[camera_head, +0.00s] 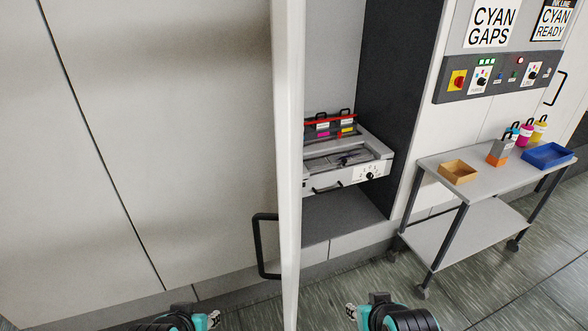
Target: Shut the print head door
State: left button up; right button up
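The print head door (288,150) stands swung open towards me. I see it almost edge-on as a tall pale upright strip. Its black bar handle (258,246) sticks out on the left side, low down. To the right of the door is the open bay (345,215) with a grey print head unit (375,170) in it; the door hides part of the bay. My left gripper (213,319) shows only partly at the bottom edge, left of the door. My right gripper (351,312) is at the bottom edge, right of the door. Neither touches the door or handle; their fingers are not clear.
A grey cart (480,190) stands at the right, bearing a tan tray (458,172), a blue tray (548,156) and several ink bottles. A control panel (500,75) is on the wall above. A pale wall (140,130) fills the left. The floor before the bay looks clear.

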aim_at(288, 17)
jog(key=i+j+z, duration=0.25)
jog(key=j+z, duration=0.2)
jog(key=i+j+z, duration=0.25)
jog(key=j, duration=0.2)
jog(key=j+z, duration=0.2)
jog(key=i+j, duration=0.05)
jog(key=j, duration=0.05)
